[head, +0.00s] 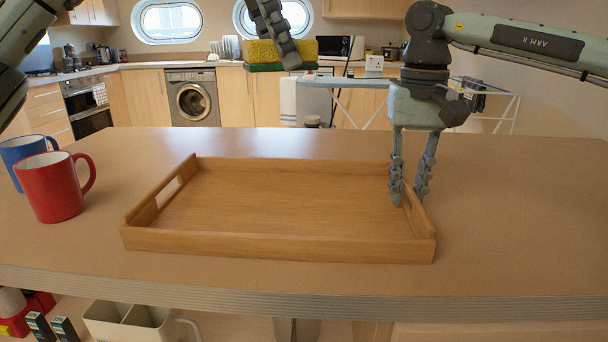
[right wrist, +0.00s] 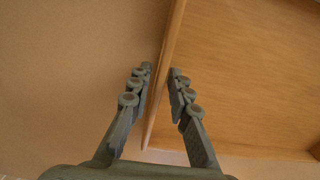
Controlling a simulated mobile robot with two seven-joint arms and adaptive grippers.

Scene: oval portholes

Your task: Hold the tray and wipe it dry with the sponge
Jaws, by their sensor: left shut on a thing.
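The wooden tray (head: 270,200) lies flat on the counter, empty, with raised walls and a hand slot in the left end wall. My right gripper (head: 408,195) points down at the tray's right end wall, one finger inside and one outside. In the right wrist view its fingers (right wrist: 160,68) stand apart on both sides of the tray's thin wall (right wrist: 168,55), with a gap visible. My left gripper (head: 287,50) is shut on the sponge (head: 262,52), yellow above and green below, held in the air above the tray's far side. One finger covers part of the sponge.
A red mug (head: 52,188) and a blue mug (head: 22,150) stand left of the tray. The counter (head: 520,210) is clear to the right. An ironing board (head: 440,85) and kitchen units are behind. A white caddy (head: 130,322) sits below the front edge.

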